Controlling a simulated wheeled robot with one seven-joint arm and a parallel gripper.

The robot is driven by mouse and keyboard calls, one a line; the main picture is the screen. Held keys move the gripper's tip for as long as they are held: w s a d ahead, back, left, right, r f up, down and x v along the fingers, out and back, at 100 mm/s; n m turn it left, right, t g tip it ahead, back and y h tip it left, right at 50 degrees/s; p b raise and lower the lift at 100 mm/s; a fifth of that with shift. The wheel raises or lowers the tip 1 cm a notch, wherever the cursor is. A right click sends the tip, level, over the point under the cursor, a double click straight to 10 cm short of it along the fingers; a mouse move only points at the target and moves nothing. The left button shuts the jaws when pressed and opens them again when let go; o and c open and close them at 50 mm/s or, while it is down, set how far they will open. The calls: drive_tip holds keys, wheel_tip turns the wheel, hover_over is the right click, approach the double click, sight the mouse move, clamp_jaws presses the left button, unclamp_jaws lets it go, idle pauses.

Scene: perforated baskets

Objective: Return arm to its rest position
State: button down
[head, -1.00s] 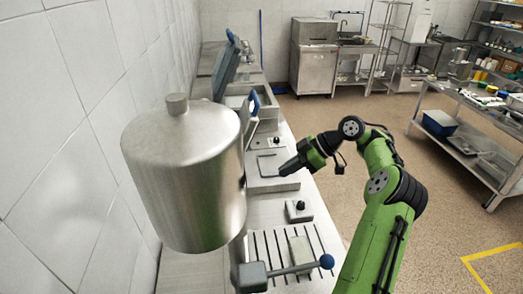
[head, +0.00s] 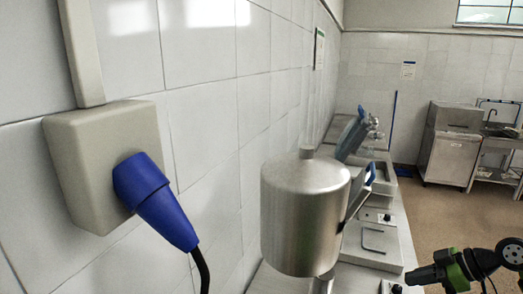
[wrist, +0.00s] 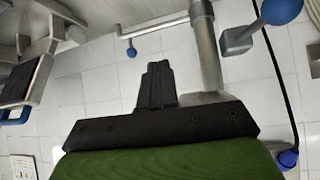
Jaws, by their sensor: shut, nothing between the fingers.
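My gripper (head: 412,276) shows at the lower right of the head view, at the end of my green and black arm. It is held out over the right side of the steel counter and points left. In the wrist view my gripper (wrist: 156,68) has its black fingers together with nothing between them. White wall tiles lie beyond it. Most of my arm is outside the head view.
A steel cylinder with a domed lid (head: 304,215) stands on the counter left of my gripper. A grey wall socket (head: 105,160) with a blue plug (head: 153,200) is at the left. Blue-knobbed levers (wrist: 278,12) show in the wrist view. Open floor (head: 440,222) lies right of the counter.

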drive_tip(key=s+a+r+m+g+h, duration=0.2)
drive_tip(key=s+a+r+h, duration=0.15)
drive_tip(key=a, duration=0.85)
drive_tip(key=s+a+r+m+g+h, duration=0.15)
drive_tip(key=a+r, duration=0.25)
drive_tip(key=a, duration=0.8)
drive_tip(key=s+a+f+m+t+h, duration=0.15)
drive_tip(key=s+m, duration=0.25)
drive_tip(key=s, duration=0.6)
drive_tip(key=s+d+m+t+h, duration=0.15)
drive_tip(key=s+m, duration=0.25)
drive_tip(key=s, duration=0.6)
wheel_tip(320, 180, down, 8)
drive_tip(key=b, duration=0.7)
drive_tip(key=shift+a+t+b, duration=0.35)
drive_tip(key=shift+a, duration=0.1)
drive_tip(key=shift+s, duration=0.1)
